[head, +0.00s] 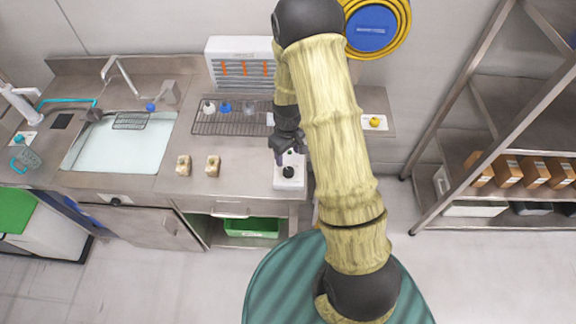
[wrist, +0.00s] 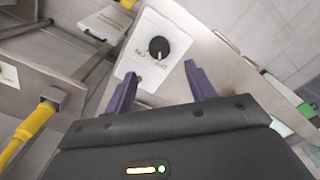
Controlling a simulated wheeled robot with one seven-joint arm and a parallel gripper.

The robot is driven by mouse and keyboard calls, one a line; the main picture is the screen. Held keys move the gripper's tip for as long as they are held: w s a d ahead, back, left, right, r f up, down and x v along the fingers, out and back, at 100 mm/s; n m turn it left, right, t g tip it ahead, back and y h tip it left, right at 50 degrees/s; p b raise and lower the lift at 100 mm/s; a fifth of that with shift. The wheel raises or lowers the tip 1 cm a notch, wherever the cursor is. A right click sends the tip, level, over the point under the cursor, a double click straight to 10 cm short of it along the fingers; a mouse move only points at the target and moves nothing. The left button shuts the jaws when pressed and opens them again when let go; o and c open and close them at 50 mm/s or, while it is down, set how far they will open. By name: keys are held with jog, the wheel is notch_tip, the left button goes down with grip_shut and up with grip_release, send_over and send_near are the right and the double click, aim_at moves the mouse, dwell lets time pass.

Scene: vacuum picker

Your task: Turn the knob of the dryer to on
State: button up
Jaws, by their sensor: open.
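The dryer (head: 289,180) is a small white box at the right front of the steel counter. Its round black knob (head: 288,172) also shows clearly in the wrist view (wrist: 159,47), on a white panel (wrist: 135,62). Two small labels stand beside the knob, rotated and hard to read. A small green spot shows on the panel near the left finger. My gripper (wrist: 160,69) is open, with its two purple fingers apart and nothing between them. In the head view my gripper (head: 288,155) hangs just behind the knob, not touching it as far as I can see.
A wire rack (head: 232,123) with several small flasks stands left of my arm. Two small beige blocks (head: 212,166) lie on the counter left of the dryer. A sink (head: 118,150) is further left. A metal shelf (head: 500,130) stands at the right beyond clear floor.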

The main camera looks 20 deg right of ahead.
aim_at(288, 170)
jog(key=shift+w+f+p, duration=0.1)
jog(key=shift+f+p, duration=1.15)
jog(key=shift+f, duration=3.1)
jog(key=c, duration=1)
jog(key=shift+o, duration=0.2)
